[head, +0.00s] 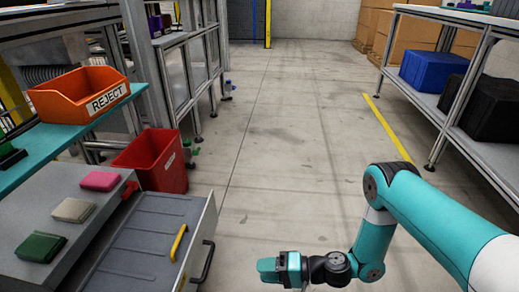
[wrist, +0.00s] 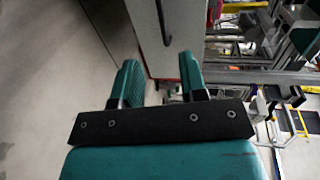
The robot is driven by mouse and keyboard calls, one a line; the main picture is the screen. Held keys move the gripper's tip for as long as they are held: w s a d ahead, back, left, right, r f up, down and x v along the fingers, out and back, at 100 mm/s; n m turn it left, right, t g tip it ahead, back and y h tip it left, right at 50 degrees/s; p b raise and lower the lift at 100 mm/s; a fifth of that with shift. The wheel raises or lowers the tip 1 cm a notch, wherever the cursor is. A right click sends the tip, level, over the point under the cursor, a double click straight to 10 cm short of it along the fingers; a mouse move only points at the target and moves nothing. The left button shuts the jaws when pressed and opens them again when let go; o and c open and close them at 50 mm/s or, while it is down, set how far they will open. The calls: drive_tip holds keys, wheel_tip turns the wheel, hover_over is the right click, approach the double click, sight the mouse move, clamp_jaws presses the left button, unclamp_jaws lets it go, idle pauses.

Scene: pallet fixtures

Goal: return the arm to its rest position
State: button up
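My arm (head: 425,220), teal and white, comes in from the lower right of the head view. It bends down and then reaches left above the floor. My gripper (head: 268,270) is at its end, right of the open drawer and apart from it. In the wrist view the two teal fingers of my gripper (wrist: 158,78) stand apart with nothing between them. The gripper is open and empty.
The open grey drawer (head: 150,232) holds a yellow-handled item (head: 179,243); its dark handle (head: 203,262) faces my gripper. A red bin (head: 155,160) and orange REJECT tray (head: 75,95) are left. Shelving (head: 455,95) stands right. The middle floor (head: 290,130) is clear.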

wheel_tip(320, 180, up, 27)
drive_tip(key=n+g+h+p, duration=0.3)
drive_tip(key=n+g+h, duration=0.2)
drive_tip(key=n, duration=0.3)
drive_tip(key=s+d+r+t+h+p, duration=0.1)
drive_tip(key=s+d+r+h, duration=0.2)
drive_tip(key=s+d+r, duration=0.4)
drive_tip(key=s+d+r+t+h+p, duration=0.25)
drive_tip(key=s+d+r, duration=0.25)
drive_tip(key=s+r, duration=0.45)
wheel_tip(320, 180, up, 38)
drive_tip(key=p, duration=3.7)
drive_tip(key=shift+w+n+g+h, duration=0.25)
drive_tip(key=shift+n+g+h, duration=0.05)
drive_tip(key=shift+g+h, duration=0.05)
